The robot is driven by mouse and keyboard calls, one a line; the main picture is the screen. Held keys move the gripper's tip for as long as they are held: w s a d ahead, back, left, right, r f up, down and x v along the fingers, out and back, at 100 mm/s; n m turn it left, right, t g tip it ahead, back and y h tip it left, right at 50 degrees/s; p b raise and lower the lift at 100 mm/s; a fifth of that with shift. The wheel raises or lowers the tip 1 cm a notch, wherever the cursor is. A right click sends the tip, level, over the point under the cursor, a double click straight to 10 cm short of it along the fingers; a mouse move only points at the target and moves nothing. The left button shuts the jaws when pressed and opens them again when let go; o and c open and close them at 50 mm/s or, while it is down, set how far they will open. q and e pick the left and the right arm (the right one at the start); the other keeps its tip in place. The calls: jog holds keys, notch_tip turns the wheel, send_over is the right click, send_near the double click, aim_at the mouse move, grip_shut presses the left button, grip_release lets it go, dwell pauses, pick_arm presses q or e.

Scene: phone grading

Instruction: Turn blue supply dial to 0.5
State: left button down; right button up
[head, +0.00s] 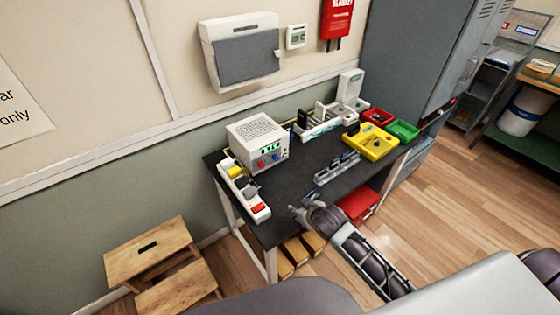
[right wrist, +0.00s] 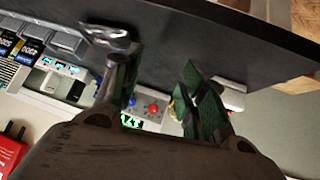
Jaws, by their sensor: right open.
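The white power supply (head: 257,141) stands on the dark bench, its green display lit. On its front are a blue dial (head: 276,156) and, to the left, a red dial (head: 262,164). My right gripper (head: 300,212) is open and empty near the bench's front edge, apart from the supply. In the right wrist view the supply front (right wrist: 150,121) shows between the open fingers (right wrist: 158,80), with the red dial (right wrist: 153,108) and the blue dial (right wrist: 133,101) close to a finger. The display's digits are too small to read surely. My left gripper is not in view.
A power strip (head: 258,208) lies left of the supply. The bench (head: 290,186) is bare before the supply.

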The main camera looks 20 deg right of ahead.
aim_at(277, 159)
jog(key=w+d+r+n+t+y, duration=0.1)
jog(key=w+r+t, duration=0.3)
jog(key=w, duration=0.8)
jog(key=shift+w+d+r+n+t+y, duration=0.15)
jog(key=shift+d+r+n+t+y, duration=0.25)
jog(key=shift+r+y, duration=0.4)
jog(key=shift+w, duration=0.15)
jog(key=shift+f+p+x, duration=0.1)
jog(key=shift+p+x, duration=0.1)
jog(key=shift+x, duration=3.15)
jog(key=shift+f+p+x, duration=0.15)
jog(key=shift+x, duration=3.2)
jog(key=shift+d, duration=0.1)
grip_shut()
